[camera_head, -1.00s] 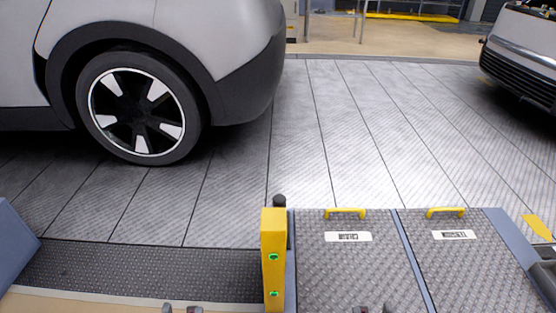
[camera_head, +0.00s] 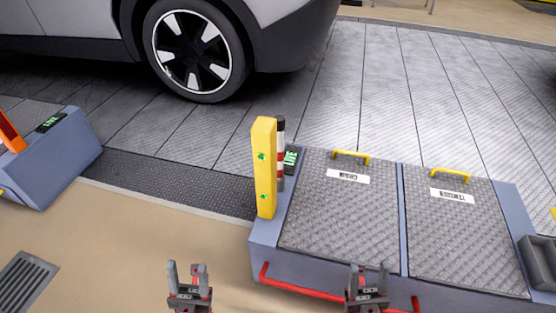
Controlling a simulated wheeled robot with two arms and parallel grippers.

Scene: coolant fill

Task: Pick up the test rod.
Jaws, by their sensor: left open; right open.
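A slim upright rod (camera_head: 281,160) with a dark top and red and white bands stands just right of a yellow post (camera_head: 264,168); it looks like the test rod. The post hides part of its left side, and I cannot tell how its foot is held. My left gripper (camera_head: 187,270) is open and empty at the bottom, left of and nearer than the rod. My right gripper (camera_head: 367,270) is open and empty at the bottom right, in front of the blue-grey cabinet (camera_head: 268,238). Both are apart from the rod.
The cabinet has two tread-plate lids (camera_head: 345,222) with yellow handles and a red rail (camera_head: 305,284) along its front. Another blue-grey box (camera_head: 55,165) with an orange piece (camera_head: 9,132) stands left. A car (camera_head: 290,35) is behind.

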